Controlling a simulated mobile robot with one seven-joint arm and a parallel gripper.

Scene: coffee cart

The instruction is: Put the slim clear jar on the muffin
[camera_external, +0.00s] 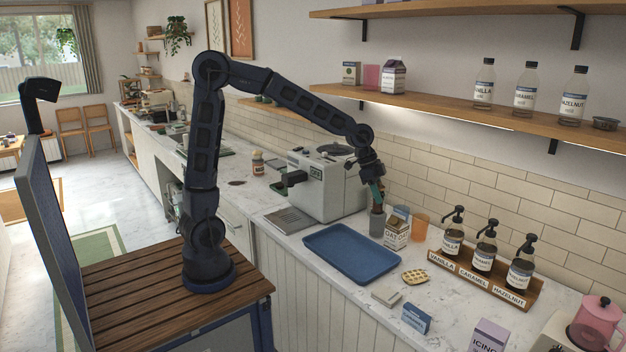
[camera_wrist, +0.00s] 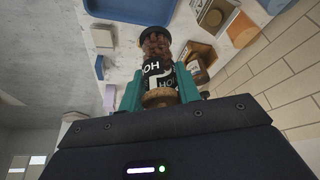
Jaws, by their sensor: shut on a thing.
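The slim clear jar (camera_wrist: 158,74) is between the teal fingers of my gripper (camera_wrist: 160,84) in the wrist view. It has a dark label with white letters, brown contents and a tan lid near my palm. In the external view my gripper (camera_external: 377,188) points down over the counter beside the white machine. I cannot make out a muffin in either view.
A carton (camera_external: 396,233) and an orange cup (camera_external: 420,228) stand close right of my gripper. The white machine (camera_external: 325,184) is to the left. A blue tray (camera_external: 351,253) and a waffle (camera_external: 415,276) lie in front. The pump bottle rack (camera_external: 484,275) is farther right.

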